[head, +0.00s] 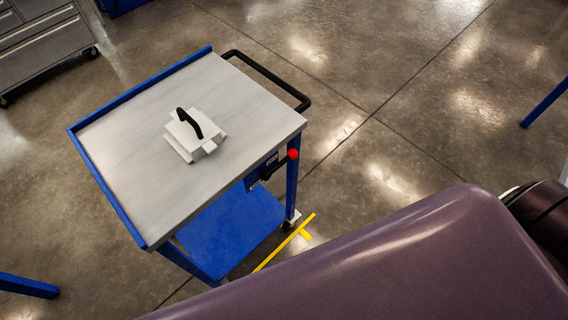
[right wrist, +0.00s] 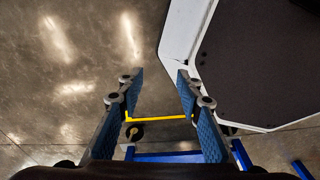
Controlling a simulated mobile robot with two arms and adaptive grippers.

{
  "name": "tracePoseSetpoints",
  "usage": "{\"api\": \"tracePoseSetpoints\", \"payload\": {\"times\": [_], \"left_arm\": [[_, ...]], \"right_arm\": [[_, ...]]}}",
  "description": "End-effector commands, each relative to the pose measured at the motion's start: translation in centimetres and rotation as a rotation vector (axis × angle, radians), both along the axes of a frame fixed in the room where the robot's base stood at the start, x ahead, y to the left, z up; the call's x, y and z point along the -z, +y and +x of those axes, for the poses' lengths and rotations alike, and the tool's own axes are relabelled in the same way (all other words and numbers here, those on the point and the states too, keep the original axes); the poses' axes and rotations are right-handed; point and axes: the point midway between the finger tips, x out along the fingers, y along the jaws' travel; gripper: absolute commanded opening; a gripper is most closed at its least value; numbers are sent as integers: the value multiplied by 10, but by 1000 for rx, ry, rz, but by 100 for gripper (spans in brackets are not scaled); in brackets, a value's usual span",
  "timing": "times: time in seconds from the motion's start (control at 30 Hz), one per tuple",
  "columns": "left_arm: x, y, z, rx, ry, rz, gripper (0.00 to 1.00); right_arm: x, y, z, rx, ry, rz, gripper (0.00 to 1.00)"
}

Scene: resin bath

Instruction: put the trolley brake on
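The trolley (head: 240,105) stands in the middle of the head view, with a grey top, blue edges and legs, and a blue lower shelf (head: 228,228). A yellow bar (head: 284,243) with a short tab lies low at its near right corner, beside a wheel. In the right wrist view the yellow bar (right wrist: 160,117) runs across the space between my fingers, near a dark wheel (right wrist: 134,132). My right gripper (right wrist: 160,80) is open, its blue-padded fingers apart with nothing between the tips. Whether it touches the bar, I cannot tell. My left gripper is not in view.
A white block with a black handle (head: 187,123) sits on the trolley top. A red knob (head: 293,154) shows at the trolley's right side, and a black push handle (head: 268,75) at its far side. A grey drawer cabinet (head: 45,45) stands at top left.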

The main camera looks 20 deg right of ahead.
Motion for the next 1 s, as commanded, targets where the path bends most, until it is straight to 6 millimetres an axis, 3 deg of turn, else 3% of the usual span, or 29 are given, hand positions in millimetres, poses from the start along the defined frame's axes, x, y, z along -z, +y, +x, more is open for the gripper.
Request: {"api": "tracePoseSetpoints", "payload": {"times": [0.13,0.27,0.47,0.7,1.0], "left_arm": [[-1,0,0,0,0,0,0],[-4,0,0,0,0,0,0],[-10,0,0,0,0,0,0],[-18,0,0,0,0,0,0],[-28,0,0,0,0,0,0]], "right_arm": [[-2,-8,5,4,-10,-8,16],[-14,-26,26,27,-52,-18,2],[-56,-73,85,78,-178,-42,0],[-130,-117,158,110,-340,-47,0],[-246,-133,237,92,-532,-6,0]]}}
